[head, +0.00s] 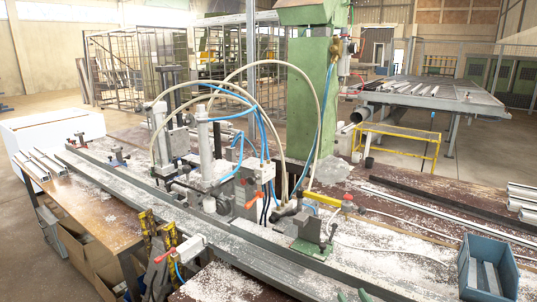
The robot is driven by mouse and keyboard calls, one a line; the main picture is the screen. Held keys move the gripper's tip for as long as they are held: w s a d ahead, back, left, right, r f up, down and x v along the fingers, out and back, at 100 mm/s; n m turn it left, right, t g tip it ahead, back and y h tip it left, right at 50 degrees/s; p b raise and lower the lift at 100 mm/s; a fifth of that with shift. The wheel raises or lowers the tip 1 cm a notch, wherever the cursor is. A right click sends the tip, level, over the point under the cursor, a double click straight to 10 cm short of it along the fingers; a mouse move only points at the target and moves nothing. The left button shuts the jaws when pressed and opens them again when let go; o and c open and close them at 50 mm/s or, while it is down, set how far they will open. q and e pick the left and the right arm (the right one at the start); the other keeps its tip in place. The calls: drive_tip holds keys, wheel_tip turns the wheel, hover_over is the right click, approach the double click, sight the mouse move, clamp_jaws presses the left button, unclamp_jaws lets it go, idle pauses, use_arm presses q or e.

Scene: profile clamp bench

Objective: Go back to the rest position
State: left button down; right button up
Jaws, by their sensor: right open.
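Only two small green fingertips of my right gripper (352,295) show, at the bottom edge of the head view. They stand apart with nothing visible between them, so it is open. The rest of that gripper is below the picture. It is in front of the clamp bench's long grey rail (285,262), and I cannot tell its height above the bench. My left gripper is not in view.
A blue bin (488,268) holding pale pieces stands at the right. A green column (312,95) and upright clamps (206,145) with looping hoses rise mid-bench. Light profiles (440,208) lie at the right. White shavings cover the bench (385,245). A wooden table (95,210) is at the left.

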drive_tip(key=s+a+f+n+g+y, duration=0.2)
drive_tip(key=s+a+n+g+y, duration=0.15)
drive_tip(key=s+a+n, duration=0.7)
drive_tip(key=s+a+f+n+g+y, duration=0.25)
drive_tip(key=s+a+n+g, duration=0.4)
drive_tip(key=n, duration=0.75)
drive_tip(key=s+d+f+n+g+h, duration=0.2)
drive_tip(key=s+d+n+h, duration=0.2)
drive_tip(key=s+d+n, duration=0.4)
drive_tip(key=s+d+f+n+g+h, duration=0.25)
drive_tip(key=s+d+h, duration=0.25)
drive_tip(key=s+d, duration=0.3)
drive_tip(key=s+f+n+b, duration=0.1)
drive_tip(key=s+f, duration=0.1)
drive_tip(key=f, duration=1.2)
drive_tip(key=s+f, duration=0.2)
drive_tip(key=f, duration=1.2)
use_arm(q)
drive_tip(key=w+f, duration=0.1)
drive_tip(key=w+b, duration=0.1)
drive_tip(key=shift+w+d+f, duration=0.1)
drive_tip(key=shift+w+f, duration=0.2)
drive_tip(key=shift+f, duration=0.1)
use_arm(e)
drive_tip(key=s+d+f+g, duration=0.2)
drive_tip(key=s+f, duration=1.4)
drive_tip(key=shift+s+d+f, duration=0.15)
drive_tip(key=shift+d+f, duration=0.05)
drive_tip(key=shift+f, duration=0.15)
